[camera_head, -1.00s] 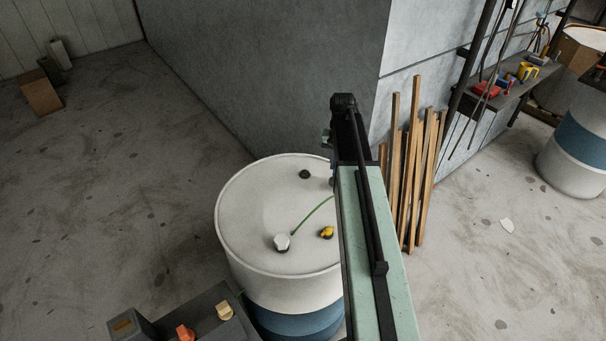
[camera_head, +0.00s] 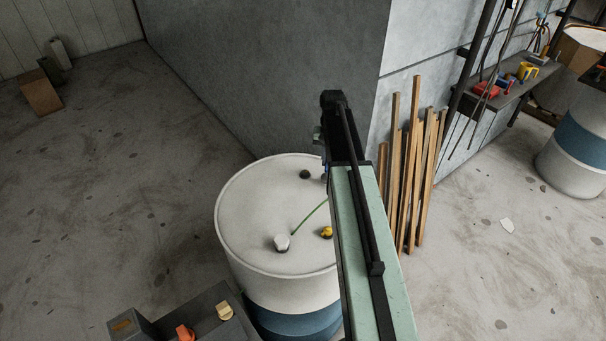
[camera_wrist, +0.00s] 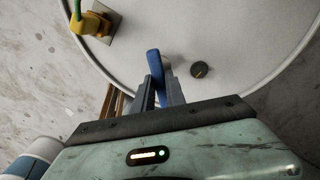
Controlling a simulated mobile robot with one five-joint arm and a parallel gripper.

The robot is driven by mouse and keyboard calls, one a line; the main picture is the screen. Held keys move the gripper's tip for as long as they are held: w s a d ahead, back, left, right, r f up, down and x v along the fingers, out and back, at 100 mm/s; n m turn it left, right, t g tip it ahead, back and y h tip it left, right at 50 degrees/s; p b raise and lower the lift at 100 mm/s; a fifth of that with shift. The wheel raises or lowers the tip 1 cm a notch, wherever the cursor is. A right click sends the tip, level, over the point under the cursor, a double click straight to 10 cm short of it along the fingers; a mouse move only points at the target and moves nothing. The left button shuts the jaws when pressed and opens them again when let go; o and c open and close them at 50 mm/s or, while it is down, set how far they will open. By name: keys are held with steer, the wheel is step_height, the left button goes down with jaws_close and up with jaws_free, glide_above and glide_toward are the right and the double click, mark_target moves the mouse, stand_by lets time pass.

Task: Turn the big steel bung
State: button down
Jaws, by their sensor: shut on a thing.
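The white drum top (camera_head: 250,200) carries a dark round cap (camera_head: 305,174), a pale knob (camera_head: 282,243) and a small yellow piece (camera_head: 327,232). I cannot tell for sure which fitting is the big steel bung. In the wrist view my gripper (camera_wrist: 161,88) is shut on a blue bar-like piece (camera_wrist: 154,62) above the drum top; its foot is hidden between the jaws. A dark round cap (camera_wrist: 200,70) lies just right of the jaws, apart from them. In the head view my arm hides most of the gripper.
A yellow fitting (camera_wrist: 90,22) with a green hose stands on a grey plate at the wrist view's upper left. Wooden slats (camera_head: 413,170) lean on the wall behind my arm. A grey box (camera_head: 205,318) with coloured knobs stands at the front. The floor at left is mostly clear.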

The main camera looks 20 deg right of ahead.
steer(key=w+a+n, duration=0.1)
steer(key=w+a, duration=0.4)
steer(key=w, duration=0.3)
steer(key=shift+a+n, duration=0.2)
steer(key=shift+n, duration=0.1)
stand_by(1.8)
steer(key=shift+w, duration=0.1)
steer(key=shift+f+b, duration=1.2)
